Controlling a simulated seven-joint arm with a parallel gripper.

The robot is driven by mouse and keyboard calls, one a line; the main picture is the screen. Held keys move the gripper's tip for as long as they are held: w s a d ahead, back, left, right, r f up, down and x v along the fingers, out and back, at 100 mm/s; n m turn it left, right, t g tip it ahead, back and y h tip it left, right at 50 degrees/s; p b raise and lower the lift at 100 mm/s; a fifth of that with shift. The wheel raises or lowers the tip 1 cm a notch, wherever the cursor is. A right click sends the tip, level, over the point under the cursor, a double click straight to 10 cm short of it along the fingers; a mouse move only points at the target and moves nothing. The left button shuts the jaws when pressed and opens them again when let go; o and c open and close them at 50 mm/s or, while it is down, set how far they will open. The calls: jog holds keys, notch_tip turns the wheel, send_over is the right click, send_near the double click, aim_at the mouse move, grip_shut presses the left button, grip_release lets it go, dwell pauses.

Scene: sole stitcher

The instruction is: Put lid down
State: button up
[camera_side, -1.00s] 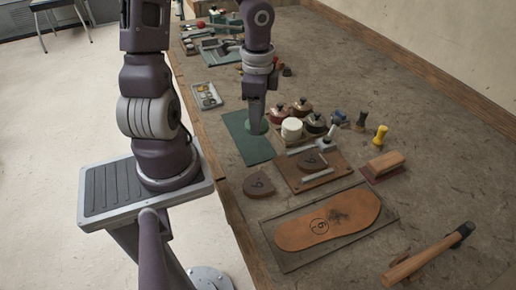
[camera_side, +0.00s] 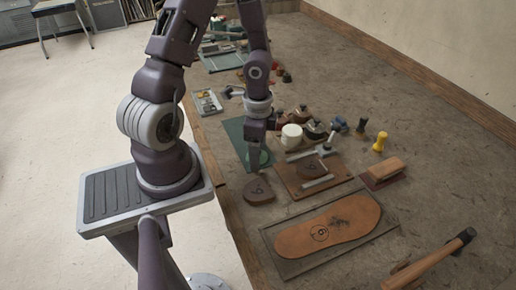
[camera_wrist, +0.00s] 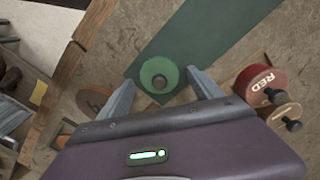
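The green round lid with a dark knob (camera_wrist: 159,80) is at the end of the green mat (camera_wrist: 205,32), seen from above in the wrist view. In the side view it shows as a pale green disc (camera_side: 264,158) beside my fingers, low over or on the mat; I cannot tell if it rests flat. My gripper (camera_wrist: 160,79) has its two fingers spread apart, one on either side of the lid. I see a gap between each finger and the knob. In the side view my gripper (camera_side: 256,168) points down, and its fingertips are hard to make out.
A red jar labelled RED (camera_wrist: 262,84) stands right of my fingers. A brown heel piece (camera_side: 258,190) lies just in front of the mat. A leather sole (camera_side: 328,223) lies farther forward.

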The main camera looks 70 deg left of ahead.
notch_tip(320, 180, up, 11)
jog(key=s+d+r+n+t, duration=0.2)
jog(key=s+d+r+n, duration=0.1)
jog(key=d+r, duration=0.3)
jog(key=s+d+r+n+t, duration=0.3)
jog(key=s+d+r, duration=0.2)
jog(key=r, duration=0.4)
jog(key=shift+d+r+n+t, duration=0.15)
jog(key=shift+d+n+t, duration=0.2)
jog(key=shift+d, duration=0.2)
